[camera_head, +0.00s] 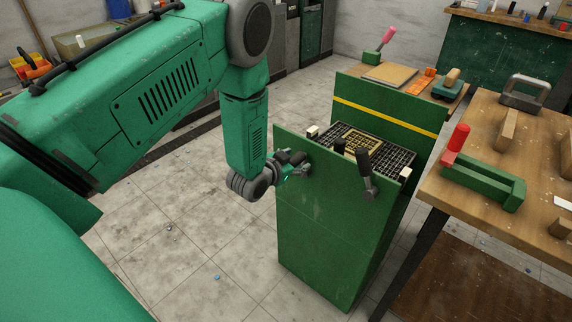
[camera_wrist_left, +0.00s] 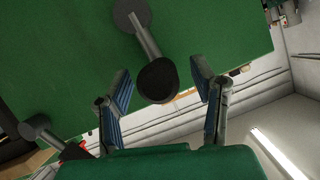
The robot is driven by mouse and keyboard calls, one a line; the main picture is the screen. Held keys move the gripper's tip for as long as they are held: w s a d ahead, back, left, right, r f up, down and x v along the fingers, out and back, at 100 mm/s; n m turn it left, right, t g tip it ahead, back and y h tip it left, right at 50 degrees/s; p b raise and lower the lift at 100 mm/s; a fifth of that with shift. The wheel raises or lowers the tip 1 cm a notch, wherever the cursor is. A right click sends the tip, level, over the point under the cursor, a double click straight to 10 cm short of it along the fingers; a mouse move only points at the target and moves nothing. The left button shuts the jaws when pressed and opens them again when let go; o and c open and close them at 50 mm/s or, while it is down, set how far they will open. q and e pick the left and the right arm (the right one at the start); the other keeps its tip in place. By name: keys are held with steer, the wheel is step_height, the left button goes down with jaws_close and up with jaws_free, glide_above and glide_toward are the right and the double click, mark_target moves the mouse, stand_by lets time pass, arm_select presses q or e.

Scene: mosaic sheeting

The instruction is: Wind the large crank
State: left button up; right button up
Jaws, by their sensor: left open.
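A green machine (camera_head: 330,228) stands on the floor with a crank on its front panel. This crank (camera_head: 368,188) is a grey arm with a black knob, near the panel's right side. A second crank with a black knob (camera_head: 297,158) is at the left, beside my left gripper (camera_head: 293,170). In the left wrist view, a crank's black knob (camera_wrist_left: 157,82) shows between the two open fingers of my left gripper (camera_wrist_left: 160,72), without visible grip. Another crank (camera_wrist_left: 40,135) is at lower left there. I cannot tell which crank is larger. My right gripper is not in view.
The machine's top holds a dark grid (camera_head: 395,160) with a tan panel. A wooden workbench (camera_head: 450,205) at right carries a green tool with a red handle (camera_head: 458,138) and several blocks. The tiled floor (camera_head: 190,240) left of the machine is mostly clear.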

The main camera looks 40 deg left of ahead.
arm_select(q)
steer(key=v, duration=1)
steer(key=shift+s, duration=0.2)
steer(key=s+d+f+g, duration=0.3)
steer(key=s+f+g, duration=0.1)
steer(key=s, duration=0.5)
steer(key=s+d+f+n+g, duration=0.1)
steer(key=s+d+f+g, duration=0.2)
steer(key=s, duration=0.7)
steer(key=s+d+f+n+g, duration=0.1)
steer(key=s+d+f+g, duration=0.2)
steer(key=s+f+g, duration=0.3)
steer(key=s+f, duration=0.1)
steer(key=s, duration=0.3)
steer(key=shift+f, duration=0.15)
